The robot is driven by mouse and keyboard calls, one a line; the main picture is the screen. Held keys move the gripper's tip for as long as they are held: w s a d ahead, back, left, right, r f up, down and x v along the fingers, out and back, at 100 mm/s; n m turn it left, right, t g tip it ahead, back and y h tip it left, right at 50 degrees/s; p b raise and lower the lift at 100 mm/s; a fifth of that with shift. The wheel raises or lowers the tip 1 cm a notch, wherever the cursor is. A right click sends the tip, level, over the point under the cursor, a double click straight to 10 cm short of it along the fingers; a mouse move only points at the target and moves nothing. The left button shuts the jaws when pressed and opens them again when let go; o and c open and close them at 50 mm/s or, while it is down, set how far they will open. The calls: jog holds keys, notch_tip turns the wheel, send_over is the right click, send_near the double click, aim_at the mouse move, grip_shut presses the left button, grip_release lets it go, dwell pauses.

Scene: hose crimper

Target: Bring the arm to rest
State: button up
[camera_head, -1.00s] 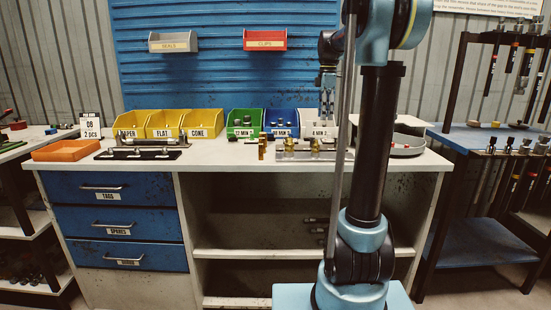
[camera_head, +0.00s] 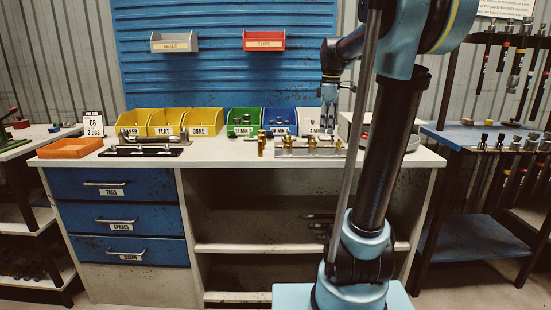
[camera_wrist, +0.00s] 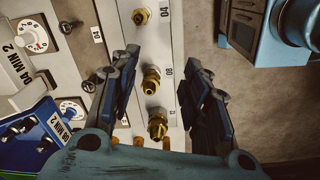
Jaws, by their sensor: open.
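My arm rises at the right of the head view, its dark link leaning to the right. My gripper (camera_head: 328,122) points down over the right half of the workbench (camera_head: 235,162). In the wrist view its two fingers (camera_wrist: 160,75) are apart, with nothing held between them. Below and between them is a pale rail (camera_wrist: 165,45) with brass fittings (camera_wrist: 151,80) standing in a row. From these views I cannot tell the exact height of the fingertips above the fittings.
Yellow bins (camera_head: 163,123), a green bin (camera_head: 242,122) and a blue bin (camera_head: 280,121) line the bench's back. An orange tray (camera_head: 70,148) and a black fixture (camera_head: 140,152) lie left. A blue tool rack table (camera_head: 470,135) stands right.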

jog(key=s+f+m+t, duration=0.1)
jog(key=s+f+m, duration=1.3)
jog(key=s+f, duration=1.1)
jog(key=s, duration=0.2)
jog(key=shift+s+a+t, duration=0.25)
jog(key=shift+s+t, duration=0.1)
jog(key=shift+t, duration=0.05)
